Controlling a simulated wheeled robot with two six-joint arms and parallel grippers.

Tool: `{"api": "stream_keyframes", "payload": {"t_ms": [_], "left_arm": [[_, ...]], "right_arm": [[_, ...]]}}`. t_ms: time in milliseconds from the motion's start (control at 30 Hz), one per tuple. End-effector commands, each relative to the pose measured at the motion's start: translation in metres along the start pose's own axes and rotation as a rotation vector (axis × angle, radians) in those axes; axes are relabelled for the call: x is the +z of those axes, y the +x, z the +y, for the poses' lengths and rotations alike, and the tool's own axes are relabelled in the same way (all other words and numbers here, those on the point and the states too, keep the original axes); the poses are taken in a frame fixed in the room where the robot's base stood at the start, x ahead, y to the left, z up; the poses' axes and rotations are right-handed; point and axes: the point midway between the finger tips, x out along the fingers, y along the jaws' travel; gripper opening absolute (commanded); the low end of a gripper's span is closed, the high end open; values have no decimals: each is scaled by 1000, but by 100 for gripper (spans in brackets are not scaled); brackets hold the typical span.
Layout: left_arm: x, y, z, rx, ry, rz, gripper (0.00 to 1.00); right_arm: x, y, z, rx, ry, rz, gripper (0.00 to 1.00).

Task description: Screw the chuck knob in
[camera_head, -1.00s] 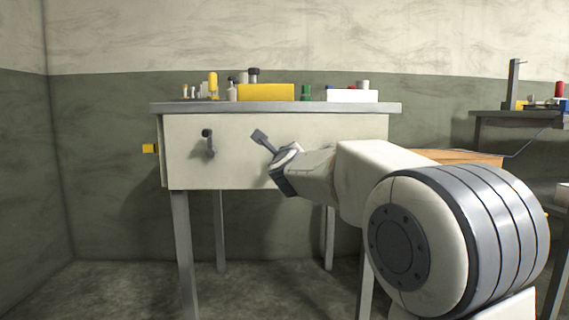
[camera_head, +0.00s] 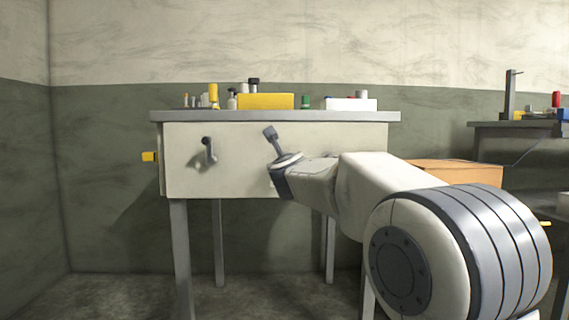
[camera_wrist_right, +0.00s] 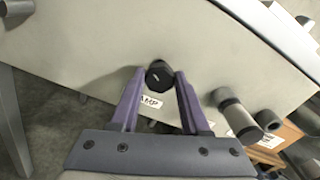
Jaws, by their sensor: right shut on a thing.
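The chuck knob (camera_wrist_right: 159,75), black and faceted with a light mark on its face, sits against the pale panel (camera_wrist_right: 215,55) in the right wrist view. My right gripper (camera_wrist_right: 160,73) is shut on it, with one purple finger on each side. In the head view my right gripper (camera_head: 270,134) is at the front of the pale cabinet (camera_head: 235,170), and the knob cannot be made out clearly there. A partly covered label (camera_wrist_right: 152,101) ending in "MP" lies just below the knob in the wrist view. My left gripper is not in view.
A dark crank-like handle (camera_head: 208,150) sticks out of the cabinet front, left of my gripper. A yellow piece (camera_head: 149,157) projects from the cabinet's left side. A yellow box (camera_head: 266,101) and a white box (camera_head: 350,104) stand on top. A grey cylinder (camera_wrist_right: 236,112) shows in the wrist view.

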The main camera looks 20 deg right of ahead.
Motion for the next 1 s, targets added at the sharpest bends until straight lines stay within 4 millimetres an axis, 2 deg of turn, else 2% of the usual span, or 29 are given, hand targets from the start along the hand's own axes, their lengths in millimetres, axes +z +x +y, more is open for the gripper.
{"api": "stream_keyframes", "payload": {"t_ms": [133, 167, 233, 633, 767, 1000], "left_arm": [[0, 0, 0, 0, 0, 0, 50], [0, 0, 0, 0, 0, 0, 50], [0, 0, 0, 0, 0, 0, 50], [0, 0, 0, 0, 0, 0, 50], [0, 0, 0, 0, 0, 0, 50], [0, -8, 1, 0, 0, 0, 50]], "right_arm": [[-3, 0, 2, 4, -1, 6, 0], [-3, 0, 2, 4, -1, 6, 49], [-3, 0, 2, 3, -2, 5, 76], [0, -5, 0, 1, -2, 0, 76], [1, -24, 0, 1, -3, -1, 76], [2, -73, 0, 3, -2, 0, 76]]}}
